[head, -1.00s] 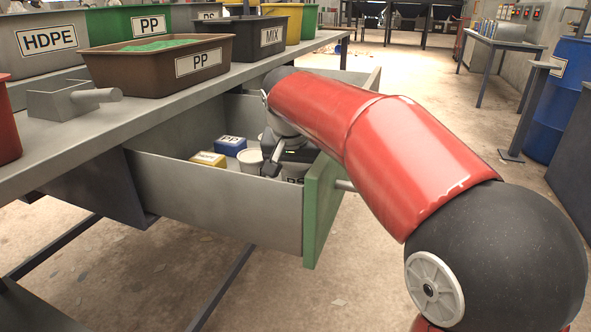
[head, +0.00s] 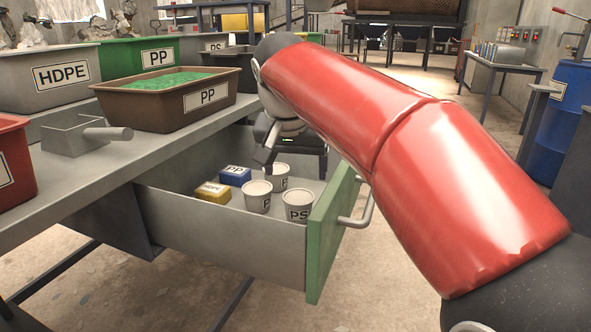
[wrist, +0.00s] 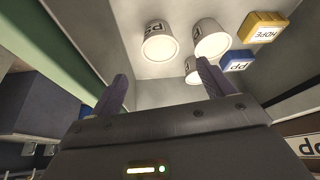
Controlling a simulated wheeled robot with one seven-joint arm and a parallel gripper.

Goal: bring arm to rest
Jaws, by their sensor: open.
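My gripper (head: 273,150) hangs over the open drawer in the head view, above the cups and partly hidden by my red arm. In the wrist view my gripper (wrist: 160,90) has its two fingers spread with nothing between them. The drawer (head: 215,240) has a green front (head: 328,240) and holds a yellow block (head: 212,192), a blue block (head: 235,176) and white cups: one marked PS (head: 298,206), one in the middle (head: 257,197) and one behind (head: 276,175). The cups stand apart from my gripper.
The bench (head: 100,180) over the drawer bears a brown PP tub (head: 135,105) of green flakes, an HDPE bin (head: 45,82) and a red bin (head: 14,165). A blue barrel (head: 556,125) stands at the right. The floor between is clear.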

